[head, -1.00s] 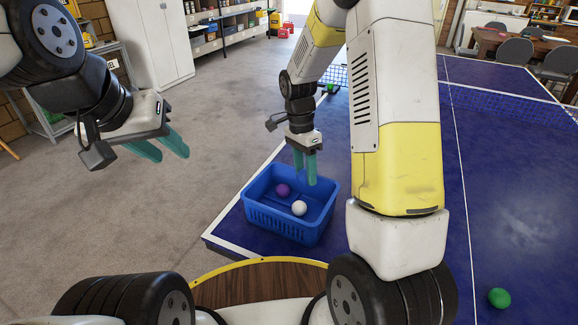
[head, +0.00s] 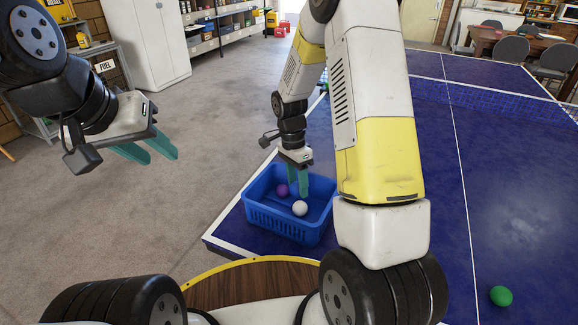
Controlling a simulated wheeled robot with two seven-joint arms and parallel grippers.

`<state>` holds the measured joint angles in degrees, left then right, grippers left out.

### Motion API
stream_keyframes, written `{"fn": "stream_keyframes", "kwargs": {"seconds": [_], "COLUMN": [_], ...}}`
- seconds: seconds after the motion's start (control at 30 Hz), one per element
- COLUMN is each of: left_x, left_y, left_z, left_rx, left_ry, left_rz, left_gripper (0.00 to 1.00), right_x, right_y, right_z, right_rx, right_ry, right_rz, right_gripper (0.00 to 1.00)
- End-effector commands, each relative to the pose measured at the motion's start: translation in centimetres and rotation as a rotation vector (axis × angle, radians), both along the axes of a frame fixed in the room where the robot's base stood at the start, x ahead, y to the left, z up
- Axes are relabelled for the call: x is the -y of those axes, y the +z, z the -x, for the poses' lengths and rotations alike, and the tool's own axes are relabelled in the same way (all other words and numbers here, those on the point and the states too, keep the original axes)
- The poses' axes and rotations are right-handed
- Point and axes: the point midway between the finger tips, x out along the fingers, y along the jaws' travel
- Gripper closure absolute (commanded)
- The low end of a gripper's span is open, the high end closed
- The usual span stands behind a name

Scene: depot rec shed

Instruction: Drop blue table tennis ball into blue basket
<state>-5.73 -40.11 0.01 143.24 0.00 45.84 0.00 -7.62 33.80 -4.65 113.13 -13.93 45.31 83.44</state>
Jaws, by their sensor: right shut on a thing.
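The blue basket (head: 285,223) stands on the near left corner of the blue table. A purple ball (head: 282,190) and a white ball (head: 300,208) lie in it. My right gripper (head: 298,193) points down over the basket, its fingertips about at rim height or just inside. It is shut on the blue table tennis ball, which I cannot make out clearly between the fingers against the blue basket. My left gripper (head: 150,157) is open and empty, off to the left above the floor.
A green ball (head: 501,296) lies on the table tennis table (head: 440,200) at the lower right. The net (head: 480,97) crosses the table further back. A round wooden top (head: 245,284) is in front. A cabinet (head: 150,40) and shelves stand at the back left.

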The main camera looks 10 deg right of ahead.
Motion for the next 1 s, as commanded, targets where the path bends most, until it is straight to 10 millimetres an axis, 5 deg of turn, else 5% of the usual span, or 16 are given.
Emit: {"fn": "stream_keyframes", "kwargs": {"seconds": [0.13, 0.17, 0.27, 0.63, 1.0], "left_x": [0.0, 0.0, 0.0, 0.0, 0.0], "left_y": [0.0, 0.0, 0.0, 0.0, 0.0], "left_z": [0.0, 0.0, 0.0, 0.0, 0.0], "left_rx": [0.000, 0.000, 0.000, 0.000, 0.000], "left_ry": [0.000, 0.000, 0.000, 0.000, 0.000], "left_rz": [0.000, 0.000, 0.000, 0.000, 0.000], "left_gripper": [0.64, 0.64, 0.64, 0.64, 0.64], "right_x": [0.0, 0.0, 0.0, 0.0, -0.5], "right_y": [0.0, 0.0, 0.0, 0.5, 6.1], "right_z": [0.0, 0.0, 0.0, -0.1, -1.2], "right_rx": [0.000, 0.000, 0.000, 0.002, 0.004], "right_ry": [0.000, 0.000, 0.000, 0.000, 0.000], "right_rz": [0.000, 0.000, 0.000, 0.000, -0.001], "right_gripper": [0.95, 0.50, 0.31, 0.31, 0.31]}}
